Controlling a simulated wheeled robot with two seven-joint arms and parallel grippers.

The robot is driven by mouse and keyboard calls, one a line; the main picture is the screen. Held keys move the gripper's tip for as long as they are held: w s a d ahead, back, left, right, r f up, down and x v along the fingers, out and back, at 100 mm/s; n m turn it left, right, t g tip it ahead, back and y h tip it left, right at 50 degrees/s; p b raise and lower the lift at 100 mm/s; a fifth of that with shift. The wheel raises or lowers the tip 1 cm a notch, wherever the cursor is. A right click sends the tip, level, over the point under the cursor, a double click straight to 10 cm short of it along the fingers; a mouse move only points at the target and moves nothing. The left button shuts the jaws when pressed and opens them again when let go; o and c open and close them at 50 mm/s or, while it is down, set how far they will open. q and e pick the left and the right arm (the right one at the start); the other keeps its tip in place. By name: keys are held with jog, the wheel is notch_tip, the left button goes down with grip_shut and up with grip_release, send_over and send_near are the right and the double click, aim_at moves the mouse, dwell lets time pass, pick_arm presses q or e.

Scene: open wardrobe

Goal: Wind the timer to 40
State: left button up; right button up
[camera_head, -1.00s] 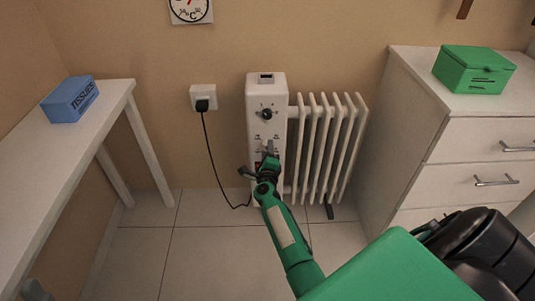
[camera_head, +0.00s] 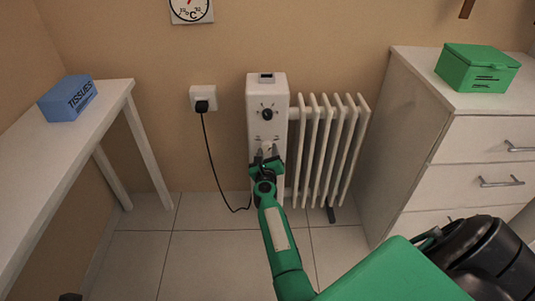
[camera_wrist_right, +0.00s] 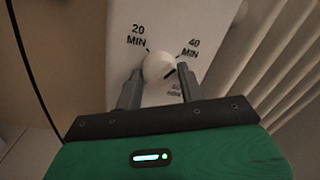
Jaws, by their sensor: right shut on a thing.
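The white timer knob (camera_wrist_right: 158,66) is on the front of the white heater (camera_head: 256,92), below a black dial (camera_head: 267,114). In the right wrist view, "20 MIN" is at the knob's upper left, "40 MIN" at its upper right, and a third label, partly hidden, at its lower right. A dark mark on the knob is at its right, lower side; its exact reading is unclear. My right gripper (camera_wrist_right: 158,80) is shut on the knob, one finger on each side; it also shows in the head view (camera_head: 268,156). A dark piece at the bottom left edge (camera_head: 70,297) may be my left gripper.
The heater's ribs (camera_head: 330,145) stand just right of the knob. A black cord runs from the wall socket (camera_head: 203,98) left of the heater. A white table (camera_head: 35,150) stands left and a drawer unit (camera_head: 405,130) right. The floor between is clear.

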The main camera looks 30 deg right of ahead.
jog(key=shift+f+m, duration=0.1)
jog(key=shift+m, duration=0.3)
jog(key=o, duration=1)
jog(key=shift+c, duration=0.2)
